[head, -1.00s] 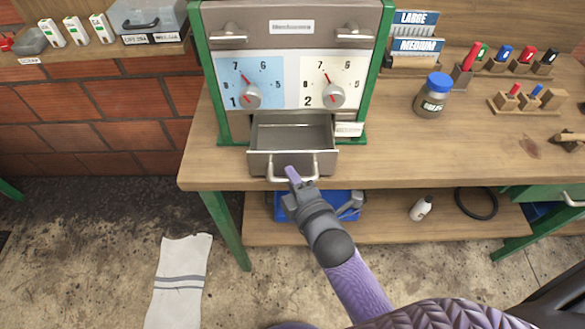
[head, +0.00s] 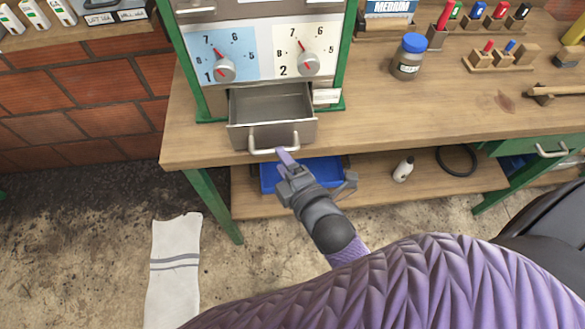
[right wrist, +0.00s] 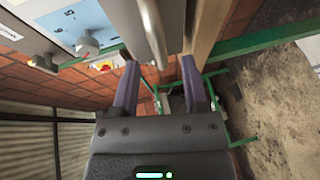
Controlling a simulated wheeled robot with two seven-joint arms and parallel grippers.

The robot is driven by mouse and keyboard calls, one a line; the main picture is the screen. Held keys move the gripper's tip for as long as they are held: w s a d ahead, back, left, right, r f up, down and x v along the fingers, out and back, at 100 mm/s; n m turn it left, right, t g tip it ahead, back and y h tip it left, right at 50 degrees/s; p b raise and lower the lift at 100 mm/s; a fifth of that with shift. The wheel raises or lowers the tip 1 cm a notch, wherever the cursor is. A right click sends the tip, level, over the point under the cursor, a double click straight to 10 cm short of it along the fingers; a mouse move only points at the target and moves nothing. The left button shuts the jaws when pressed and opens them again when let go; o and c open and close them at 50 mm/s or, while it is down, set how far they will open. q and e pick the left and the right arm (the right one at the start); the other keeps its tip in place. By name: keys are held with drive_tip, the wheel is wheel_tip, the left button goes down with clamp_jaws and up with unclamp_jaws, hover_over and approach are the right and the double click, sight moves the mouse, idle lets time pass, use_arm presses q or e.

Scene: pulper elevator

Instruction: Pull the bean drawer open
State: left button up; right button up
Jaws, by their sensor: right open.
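The bean drawer (head: 271,132) is a grey metal drawer pulled out at the base of the green-framed machine, its empty inside showing. Its pale bar handle (head: 274,142) crosses the front, and the handle also shows in the right wrist view (right wrist: 153,32). My right gripper (head: 284,156) is just in front of and below the handle in the head view. In the right wrist view its two purple fingers (right wrist: 160,75) are spread with nothing held between them. The handle's end lies near the gap between the fingertips; I cannot tell whether they touch. My left gripper is out of view.
The drawer overhangs the wooden bench (head: 420,120) near its front edge. A blue tray (head: 290,178), a white bottle (head: 403,169) and a black ring (head: 456,160) are on the lower shelf. A blue-lidded jar (head: 408,62) stands right of the machine.

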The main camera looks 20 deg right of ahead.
drive_tip(key=v, duration=0.5)
drive_tip(key=shift+s+p, duration=0.35)
drive_tip(key=shift+s, duration=0.05)
drive_tip(key=s+f+m+g, duration=0.3)
drive_tip(key=f, duration=0.5)
drive_tip(key=s+f+m+g, duration=0.3)
drive_tip(key=f, duration=0.5)
drive_tip(key=s+d+f+m+g+h, duration=0.1)
drive_tip(key=s+d+f+m+g, duration=0.2)
drive_tip(key=s+f, duration=0.4)
drive_tip(key=s+d+f+m+g+h+b, duration=0.1)
drive_tip(key=s+d+f+m+g, duration=0.2)
drive_tip(key=s, duration=1)
wheel_tip(320, 180, down, 4)
drive_tip(key=m+g, duration=0.3)
drive_tip(key=m, duration=0.1)
drive_tip(key=shift+d+f, duration=0.15)
